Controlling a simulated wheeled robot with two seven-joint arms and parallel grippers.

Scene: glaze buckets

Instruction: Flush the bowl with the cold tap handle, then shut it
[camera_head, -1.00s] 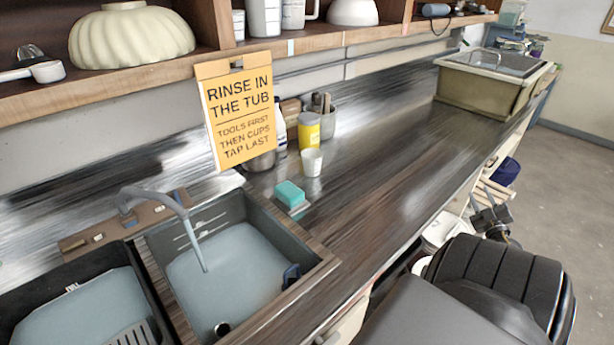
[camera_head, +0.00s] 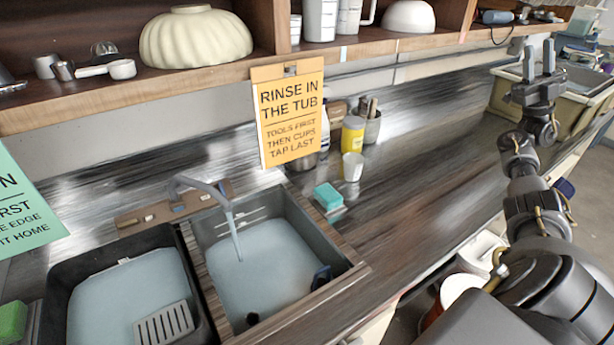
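The tap (camera_head: 205,188) arches over a sink bowl (camera_head: 355,266) filled with pale blue. A dark blue item (camera_head: 321,277) is at the bowl's right wall. My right gripper (camera_head: 539,54) is raised at the upper right, fingers apart and empty, far from the tap. My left gripper is not in view.
A black basin (camera_head: 65,262) with a grate (camera_head: 163,324) adjoins on the left. An orange sign (camera_head: 290,112) hangs behind the sink. A teal sponge (camera_head: 328,196), white cup (camera_head: 352,166) and yellow container (camera_head: 352,134) stand right. The counter (camera_head: 430,175) is largely clear. A tub (camera_head: 505,98) stands far right.

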